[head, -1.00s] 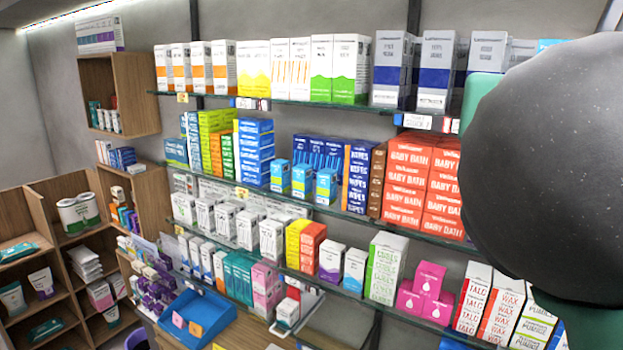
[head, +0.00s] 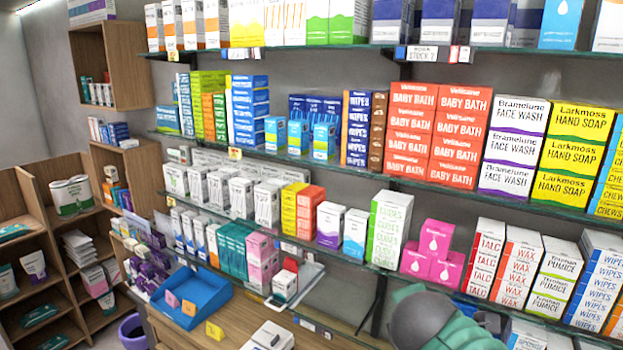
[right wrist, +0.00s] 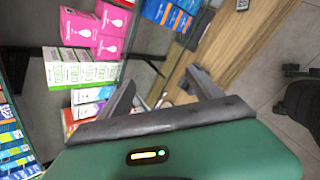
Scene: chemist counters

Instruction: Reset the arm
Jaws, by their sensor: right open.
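My right gripper (right wrist: 160,85) shows in the right wrist view, its two dark fingers spread apart with nothing between them. The green gripper body fills the bottom of that view. In the head view, part of my right arm, grey and green, is low at the bottom right, in front of the lower shelf and counter. Whether the gripper's fingers show there, I cannot tell. My left gripper is not in view.
Glass shelves of boxes line the wall, with red baby bath boxes (head: 408,130) and pink boxes (head: 438,235). A blue tray (head: 192,296) and a yellow block (head: 214,331) sit on the wooden counter (head: 240,318). A purple bin (head: 133,332) stands at the lower left.

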